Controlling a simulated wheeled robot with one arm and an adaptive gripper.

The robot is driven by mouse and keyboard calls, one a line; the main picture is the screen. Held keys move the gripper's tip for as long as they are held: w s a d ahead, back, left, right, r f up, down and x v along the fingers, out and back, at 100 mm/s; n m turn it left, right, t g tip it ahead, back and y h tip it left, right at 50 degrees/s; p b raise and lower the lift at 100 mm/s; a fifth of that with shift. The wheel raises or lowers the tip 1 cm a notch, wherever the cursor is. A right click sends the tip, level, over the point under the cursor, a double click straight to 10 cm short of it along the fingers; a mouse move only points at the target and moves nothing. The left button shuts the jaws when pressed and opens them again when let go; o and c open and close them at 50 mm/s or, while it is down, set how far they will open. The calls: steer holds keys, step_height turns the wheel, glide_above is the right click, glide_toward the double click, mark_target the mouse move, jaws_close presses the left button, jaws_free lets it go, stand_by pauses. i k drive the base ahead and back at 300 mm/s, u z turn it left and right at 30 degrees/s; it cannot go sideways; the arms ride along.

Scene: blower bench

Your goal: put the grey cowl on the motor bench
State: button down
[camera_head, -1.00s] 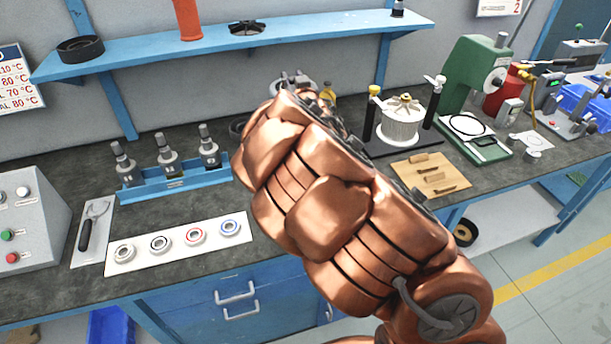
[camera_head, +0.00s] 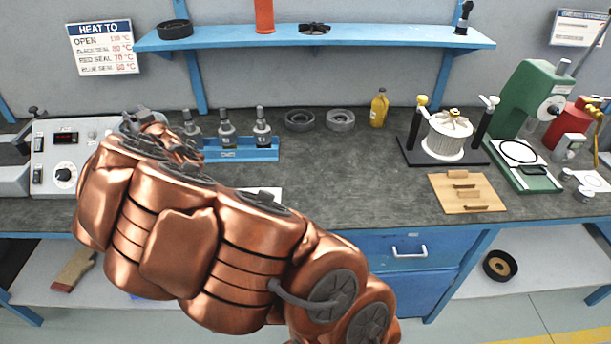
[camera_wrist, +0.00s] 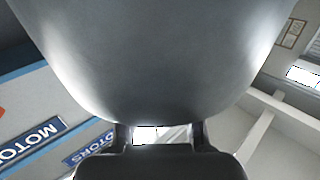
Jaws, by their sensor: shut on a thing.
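A large, smooth grey rounded thing, which I take to be the grey cowl (camera_wrist: 160,60), fills the upper middle of the wrist view. My gripper (camera_wrist: 161,132) is shut on its near edge, with dark fingers at the bottom of that view. Blue signs reading MOTORS (camera_wrist: 32,140) show at the lower left of the wrist view, on a blue-and-grey surface. I cannot tell a motor bench itself apart there.
The head view shows a dark-topped blue workbench (camera_head: 330,190). On it are a control box (camera_head: 62,150), a blue rack (camera_head: 240,155) of tools, a yellow bottle (camera_head: 379,108), a white spool (camera_head: 447,135) and a green press (camera_head: 528,100). A blue shelf (camera_head: 390,36) hangs above.

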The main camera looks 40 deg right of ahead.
mark_target(392, 190)
steer(key=u, duration=1.05)
steer(key=k, duration=1.45)
steer(key=z, duration=0.1)
